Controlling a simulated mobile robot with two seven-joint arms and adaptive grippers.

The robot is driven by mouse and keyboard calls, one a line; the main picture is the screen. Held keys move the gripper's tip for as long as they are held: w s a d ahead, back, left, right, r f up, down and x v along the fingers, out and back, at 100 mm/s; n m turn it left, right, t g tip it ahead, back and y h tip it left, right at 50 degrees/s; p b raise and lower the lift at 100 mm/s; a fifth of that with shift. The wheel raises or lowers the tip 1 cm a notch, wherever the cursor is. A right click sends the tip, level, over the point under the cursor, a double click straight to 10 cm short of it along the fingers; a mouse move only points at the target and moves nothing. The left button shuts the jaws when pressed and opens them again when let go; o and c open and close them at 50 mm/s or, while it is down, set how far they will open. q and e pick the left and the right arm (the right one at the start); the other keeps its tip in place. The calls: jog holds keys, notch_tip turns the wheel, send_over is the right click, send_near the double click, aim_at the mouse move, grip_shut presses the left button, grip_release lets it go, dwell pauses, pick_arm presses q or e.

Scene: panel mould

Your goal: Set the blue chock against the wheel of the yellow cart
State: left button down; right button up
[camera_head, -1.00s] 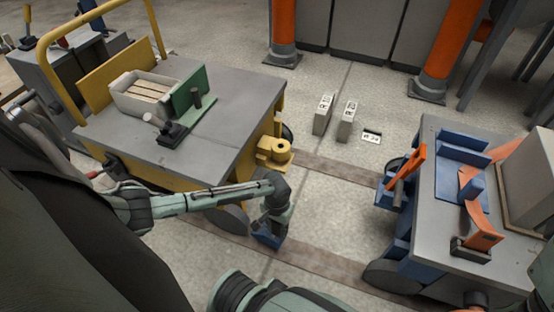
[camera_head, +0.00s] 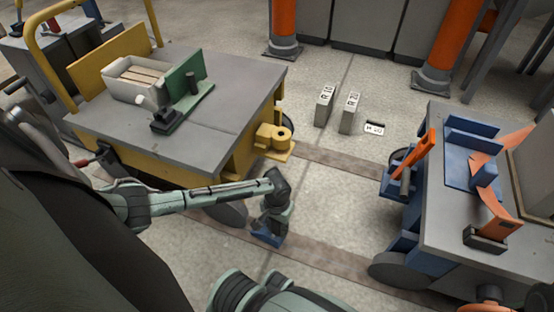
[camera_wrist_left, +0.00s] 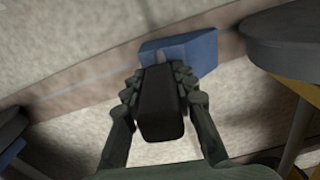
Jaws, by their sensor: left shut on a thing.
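The yellow cart (camera_head: 185,100) with a grey top stands at the left in the head view. Its dark near wheel (camera_head: 228,214) shows partly behind my left arm; a wheel also shows at the upper right of the left wrist view (camera_wrist_left: 290,45). My left gripper (camera_head: 268,228) points down and is shut on the blue chock (camera_head: 266,239), low by the floor strip. The chock also shows beyond the fingers in the left wrist view (camera_wrist_left: 190,50). A gap of floor lies between chock and wheel. Whether the chock touches the floor I cannot tell. My right gripper is not in view.
A blue and grey cart (camera_head: 470,190) with orange parts stands at the right. Two grey blocks (camera_head: 325,105) and a small label plate (camera_head: 375,128) are on the floor behind. Orange posts (camera_head: 283,25) stand at the back.

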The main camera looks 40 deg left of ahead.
pick_arm(q)
jog(key=shift+f+b, duration=0.3)
jog(key=shift+f, duration=0.2)
jog(key=c, duration=1.1)
grip_release()
jog(key=shift+c, duration=0.2)
